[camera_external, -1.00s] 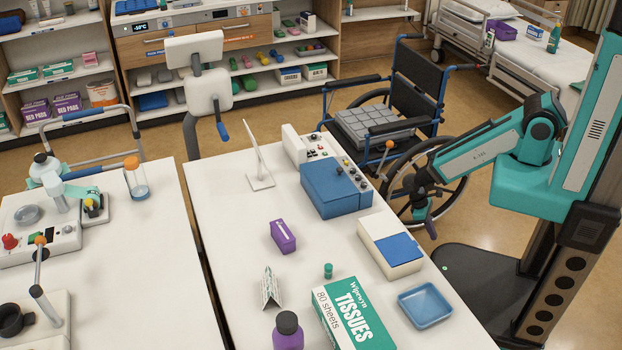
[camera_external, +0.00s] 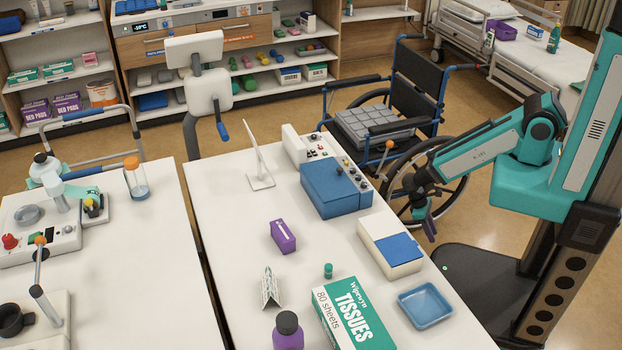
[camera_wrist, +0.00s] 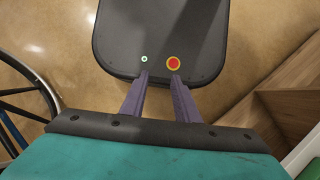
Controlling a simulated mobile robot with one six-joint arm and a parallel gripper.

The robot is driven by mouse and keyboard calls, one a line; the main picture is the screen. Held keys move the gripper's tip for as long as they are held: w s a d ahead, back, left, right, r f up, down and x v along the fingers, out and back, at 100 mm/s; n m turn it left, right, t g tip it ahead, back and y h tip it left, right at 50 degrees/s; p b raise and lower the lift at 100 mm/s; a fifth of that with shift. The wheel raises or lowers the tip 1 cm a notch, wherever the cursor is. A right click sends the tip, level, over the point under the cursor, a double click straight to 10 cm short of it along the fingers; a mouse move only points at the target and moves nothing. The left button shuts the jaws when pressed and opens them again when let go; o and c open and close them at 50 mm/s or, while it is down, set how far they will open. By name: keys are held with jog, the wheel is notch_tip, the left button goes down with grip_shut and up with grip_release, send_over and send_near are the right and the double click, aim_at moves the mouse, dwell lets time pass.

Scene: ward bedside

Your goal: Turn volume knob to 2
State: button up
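A white control panel (camera_external: 325,147) with several small knobs and buttons stands at the far right part of the near table, behind and beside a blue box. Its markings are too small to read, so I cannot tell which knob is the volume knob or where it points. My gripper (camera_external: 429,229) hangs off the table's right edge, beside the wheelchair wheel, well apart from the panel. In the wrist view my gripper (camera_wrist: 158,76) points down over my own dark base; its two purple fingers are apart with nothing between them. The panel is outside the wrist view.
A white-and-blue box (camera_external: 390,247), blue tray (camera_external: 425,305), purple box (camera_external: 283,236) and tissue box (camera_external: 352,318) lie nearer. The wheelchair (camera_external: 418,78) stands behind my gripper.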

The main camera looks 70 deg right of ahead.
jog(key=shift+o, duration=0.4)
jog(key=w+r+t, duration=0.1)
jog(key=w+r, duration=0.2)
jog(key=w, duration=0.3)
jog(key=w+r+t, duration=0.1)
jog(key=w+r, duration=0.2)
jog(key=w, duration=0.3)
jog(key=w+d+r+n, duration=0.1)
jog(key=w+r, duration=0.1)
jog(key=w, duration=0.4)
jog(key=shift+r+t+b, duration=0.35)
jog(key=shift+r+t, duration=0.05)
jog(key=n+t+y+b, duration=0.2)
jog(key=n+t, duration=0.1)
jog(key=t, duration=0.4)
send_near(314, 135)
jog(key=a+v, duration=0.1)
jog(key=v, duration=0.5)
jog(key=shift+d+r, duration=0.3)
jog(key=shift+f+p, duration=0.2)
jog(key=shift+p, duration=0.1)
jog(key=shift+p+x, duration=1.3)
jog(key=shift+x, duration=5.45)
jog(key=shift+d, duration=0.15)
grip_shut()
